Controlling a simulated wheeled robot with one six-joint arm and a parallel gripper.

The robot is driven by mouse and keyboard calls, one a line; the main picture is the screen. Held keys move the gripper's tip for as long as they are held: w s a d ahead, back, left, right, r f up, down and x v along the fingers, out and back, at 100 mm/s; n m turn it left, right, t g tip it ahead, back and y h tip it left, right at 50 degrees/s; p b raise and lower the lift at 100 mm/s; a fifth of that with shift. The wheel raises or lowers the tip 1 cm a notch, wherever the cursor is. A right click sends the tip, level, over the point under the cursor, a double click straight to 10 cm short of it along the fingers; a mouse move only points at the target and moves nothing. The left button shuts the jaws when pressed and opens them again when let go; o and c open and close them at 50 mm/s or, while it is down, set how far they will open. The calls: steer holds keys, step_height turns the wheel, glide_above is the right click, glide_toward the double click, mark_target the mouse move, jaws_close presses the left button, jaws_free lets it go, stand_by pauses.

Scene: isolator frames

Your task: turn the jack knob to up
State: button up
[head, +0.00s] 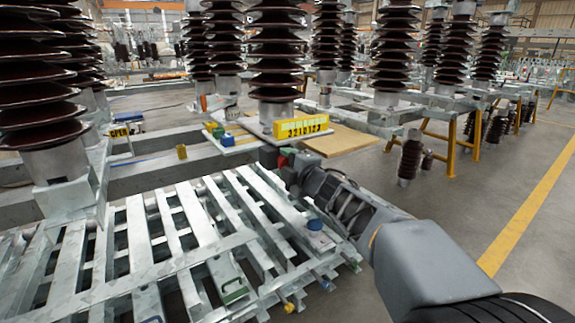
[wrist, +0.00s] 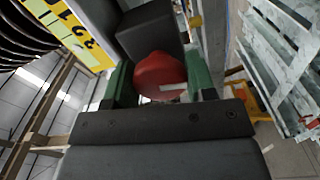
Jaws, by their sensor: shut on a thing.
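The red jack knob (wrist: 160,75) shows in the wrist view, rounded, with a small pale mark on its lower face. It sits against a dark grey block (wrist: 150,30). My gripper (wrist: 160,82) has a green finger on each side of the knob and is shut on it. In the head view my gripper (head: 290,158) reaches the frame just below the yellow number plate (head: 303,127). Only a small bit of the red knob (head: 283,160) shows there; the rest is hidden by my gripper. I cannot tell which way the knob is turned.
The plate also shows close to the knob in the wrist view (wrist: 65,30). Tall dark insulators (head: 276,50) stand behind. Slatted metal frames (head: 150,235) lie below left of my arm. A tan board (head: 345,141) lies behind my gripper. Open floor (head: 470,190) is on the right.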

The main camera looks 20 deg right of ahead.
steer(key=o, duration=0.9)
steer(key=shift+p+v, duration=2.4)
steer(key=shift+v, duration=4.55)
